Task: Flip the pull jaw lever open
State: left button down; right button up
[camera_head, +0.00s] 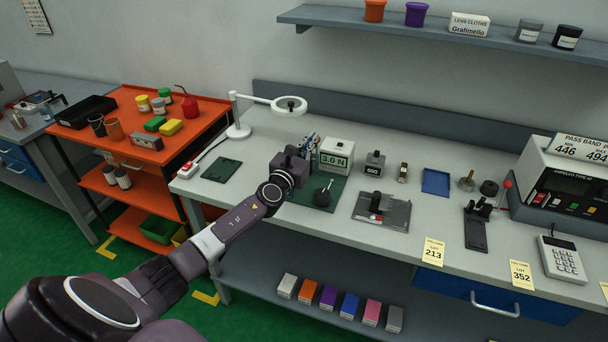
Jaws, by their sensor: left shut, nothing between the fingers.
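A black jaw fixture (476,232) stands on the bench at the right, in front of the large white tester. A thin lever with a red knob (507,184) rises from its upper end, leaning slightly right; I take it for the pull jaw lever. Whether the jaw is clamped is too small to tell. My left gripper (312,142) is over the middle-left of the bench, beside the white 3.0 N display box (337,157), well left of the lever. It is shut and empty; its fingertips are partly hidden by its own wrist. My right gripper is out of view.
Between gripper and lever stand a grey weight (375,163), a grey plate with a black post (393,212) and a blue tray (436,182). A ring lamp (289,106) stands behind. The white tester (568,178) and calculator (562,259) flank the fixture's right side.

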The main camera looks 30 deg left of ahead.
pick_arm(q)
jog(key=shift+w+a+r+b, duration=0.15)
jog(key=shift+w+a+b, duration=0.1)
jog(key=shift+w, duration=0.65)
jog(key=shift+w+a+r+b, duration=0.15)
jog(key=shift+w+a, duration=0.05)
jog(key=shift+w, duration=0.65)
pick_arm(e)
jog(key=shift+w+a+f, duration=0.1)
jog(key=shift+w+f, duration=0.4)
pick_arm(q)
jog(key=shift+s+r, duration=0.1)
